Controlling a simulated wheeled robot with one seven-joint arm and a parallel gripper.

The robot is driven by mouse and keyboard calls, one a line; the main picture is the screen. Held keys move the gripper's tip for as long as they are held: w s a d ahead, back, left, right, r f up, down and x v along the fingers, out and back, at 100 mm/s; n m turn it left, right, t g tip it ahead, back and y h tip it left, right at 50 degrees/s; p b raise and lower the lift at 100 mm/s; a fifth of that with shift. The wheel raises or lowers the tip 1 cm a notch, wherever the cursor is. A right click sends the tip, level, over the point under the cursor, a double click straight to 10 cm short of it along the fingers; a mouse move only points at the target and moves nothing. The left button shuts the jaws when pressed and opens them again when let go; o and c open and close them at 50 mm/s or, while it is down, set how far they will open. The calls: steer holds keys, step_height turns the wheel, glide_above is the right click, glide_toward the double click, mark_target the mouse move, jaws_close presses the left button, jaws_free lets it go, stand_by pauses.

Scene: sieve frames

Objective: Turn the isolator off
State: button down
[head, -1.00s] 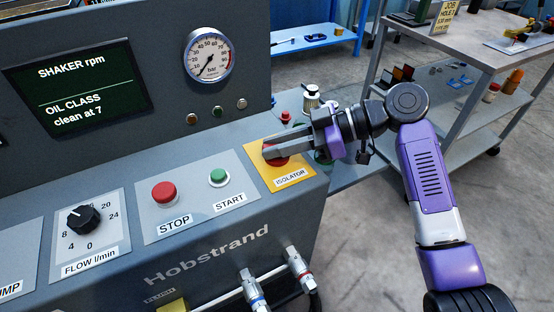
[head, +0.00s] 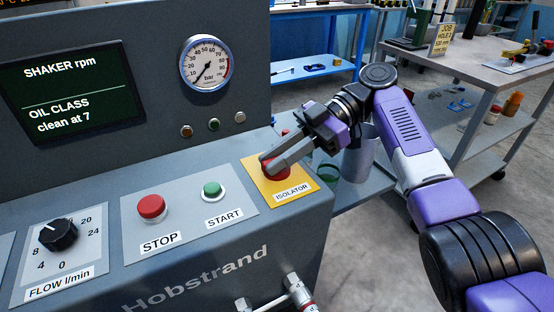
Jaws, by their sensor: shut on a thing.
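The isolator is a red knob (head: 277,171) on a yellow plate (head: 292,196) labelled ISOLATOR, at the right end of the grey machine's sloping panel. My gripper (head: 272,165) is over the yellow plate, with its grey fingers shut on the red knob. The fingers hide much of the knob, so I cannot read its turned position. My arm reaches in from the right of the head view.
Left of the isolator are a green START button (head: 211,189), a red STOP button (head: 151,207) and a black flow dial (head: 58,235). A pressure gauge (head: 206,64) is on the upright panel. A grey metal container (head: 360,152) stands behind my gripper.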

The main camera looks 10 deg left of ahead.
steer(key=shift+f, duration=0.15)
steer(key=c, duration=1.4)
jaws_free()
steer(key=shift+o, duration=0.2)
